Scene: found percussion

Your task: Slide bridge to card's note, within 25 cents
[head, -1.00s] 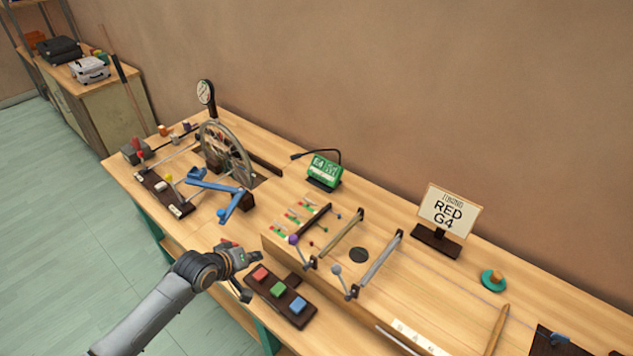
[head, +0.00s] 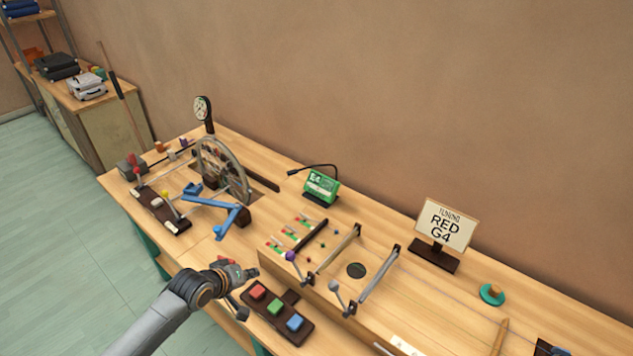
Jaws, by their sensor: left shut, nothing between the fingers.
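The white card (head: 447,222) stands in a dark base at the back right and reads "TUNING RED G4". A green tuner display (head: 321,186) stands to its left; its small text seems to read E4. On the wooden string box (head: 420,300) stand several slanted bars: a dark one (head: 311,236), a tan one (head: 338,248) and a grey one (head: 379,273). I cannot tell which is the sliding bridge. My left gripper (head: 248,290) is shut and empty, left of the box at the bench's front edge, beside the button pad. My right gripper is out of view.
The dark pad holds red (head: 257,292), green (head: 276,307) and blue (head: 295,322) buttons. A spoked wheel (head: 223,170) and blue lever (head: 215,207) stand at left. A teal disc (head: 491,294) and wooden stick (head: 499,338) lie at right.

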